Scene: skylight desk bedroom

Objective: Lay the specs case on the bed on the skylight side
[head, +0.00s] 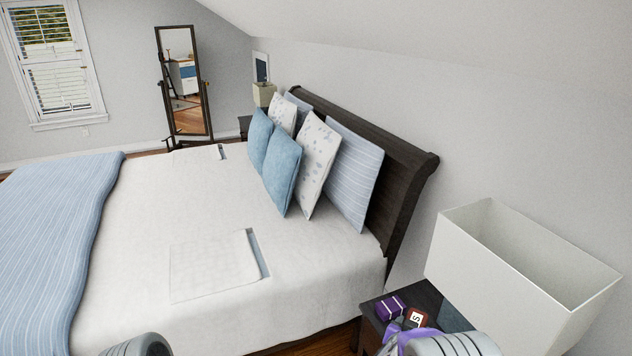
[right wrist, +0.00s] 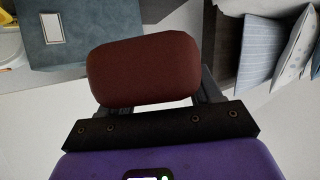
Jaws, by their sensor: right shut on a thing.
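In the right wrist view my right gripper (right wrist: 147,88) is shut on the specs case (right wrist: 142,68), a rounded dark reddish-brown case held crosswise between the fingers. In the head view my right arm is at the bottom right, over the nightstand (head: 432,296); I cannot make out the case there. The bed (head: 150,225) has a white sheet, and its near side faces the nightstand. A window (head: 55,62) is on the far left wall; no skylight is clearly visible. My left gripper is out of view.
A large white lampshade (head: 515,265) stands close to my right arm. A folded white cloth (head: 205,268) lies on the bed's near half, and pillows (head: 283,172) lean on the dark headboard (head: 405,190). Bare sheet surrounds the cloth.

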